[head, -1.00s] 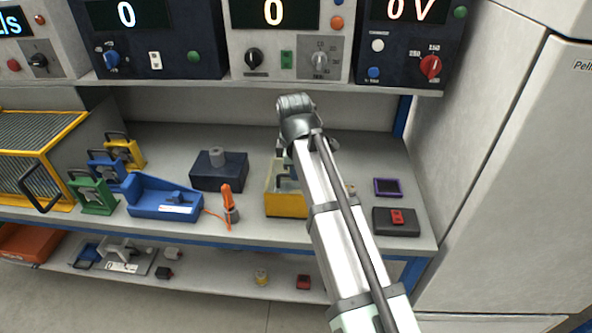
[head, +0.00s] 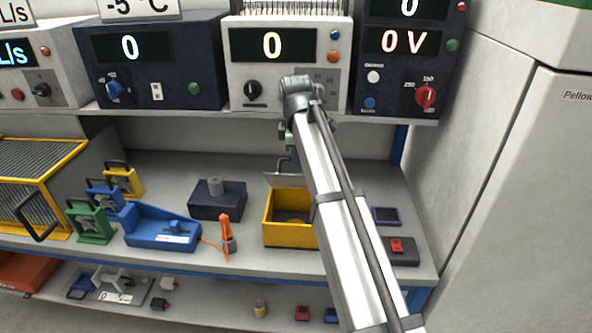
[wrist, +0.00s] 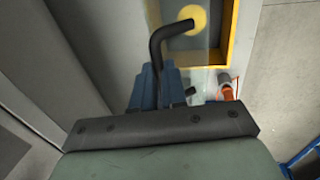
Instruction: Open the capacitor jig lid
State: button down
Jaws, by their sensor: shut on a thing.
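The capacitor jig is a yellow open-topped box (head: 278,237) on the shelf; it also shows in the wrist view (wrist: 233,45). Its thin clear lid (head: 280,180) stands raised and tilted up at the back of the box, partly behind my arm. In the wrist view a black bent handle (wrist: 158,48) rises between my gripper's blue fingers (wrist: 155,88). My gripper is shut on this handle, above and behind the box. In the head view my arm hides most of the gripper and the box's right side. A round yellow spot (wrist: 190,20) shows through the lid.
An orange-handled tool (head: 225,230) stands left of the box, with a blue device (head: 160,230) beyond it. A dark block (head: 217,200) lies behind them. Instruments (head: 270,60) stand on the upper shelf close above my wrist. A grey cabinet (head: 510,180) stands at the right.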

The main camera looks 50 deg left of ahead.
jog(key=w+a, duration=0.5)
jog(key=shift+w, duration=0.15)
jog(key=shift+a+r, duration=0.1)
dwell(0.3)
jog(key=c, duration=1.2)
grip_release()
jog(key=shift+r, duration=0.1)
jog(key=shift+o, duration=0.2)
notch_tip(320, 180, up, 14)
jog(key=s+d, duration=0.1)
jog(key=s, duration=0.1)
jog(key=shift+d+f, duration=0.25)
jog(key=shift+d, duration=0.15)
